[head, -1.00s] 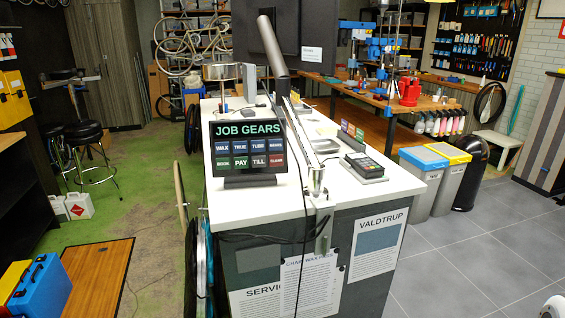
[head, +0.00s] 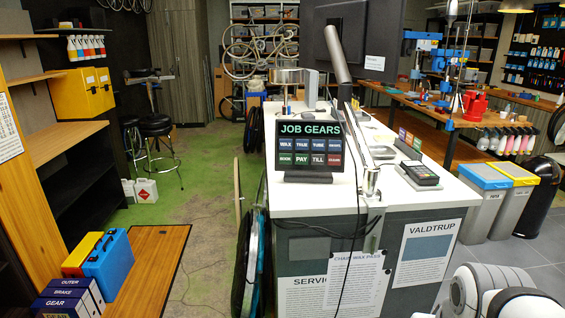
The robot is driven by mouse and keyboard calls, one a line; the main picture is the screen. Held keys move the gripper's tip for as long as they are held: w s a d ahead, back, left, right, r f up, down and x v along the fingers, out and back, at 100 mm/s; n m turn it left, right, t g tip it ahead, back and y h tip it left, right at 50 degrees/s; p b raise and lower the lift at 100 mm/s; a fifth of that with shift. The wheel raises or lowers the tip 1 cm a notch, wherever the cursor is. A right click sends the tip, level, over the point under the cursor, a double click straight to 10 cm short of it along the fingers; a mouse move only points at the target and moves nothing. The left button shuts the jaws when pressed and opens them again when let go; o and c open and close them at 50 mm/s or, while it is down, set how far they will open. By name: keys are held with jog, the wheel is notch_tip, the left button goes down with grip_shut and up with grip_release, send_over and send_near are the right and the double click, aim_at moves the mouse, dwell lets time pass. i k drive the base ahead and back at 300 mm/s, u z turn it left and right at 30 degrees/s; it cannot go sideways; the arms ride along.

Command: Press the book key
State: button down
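The JOB GEARS panel (head: 308,132), a dark upright board on a stand, is on the near end of the white counter (head: 325,203). It has two rows of keys. The green book key (head: 285,159) is at the left end of the lower row, beside the green pay key (head: 302,159). Its face is unobstructed. My gripper is not in view. White and grey rounded parts, seemingly of my arm, show at the lower right, well apart from the panel.
A card terminal (head: 419,174) lies right of the panel, and a grey tube on a post (head: 336,55) rises behind it. Bins (head: 483,200) stand at the right. Wheels (head: 247,262) lean at the counter's left side. Blue and yellow cases (head: 107,262) are lower left. Green floor between is open.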

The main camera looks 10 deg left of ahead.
aim_at(284, 158)
jog(key=u, duration=0.1)
jog(key=i, duration=1)
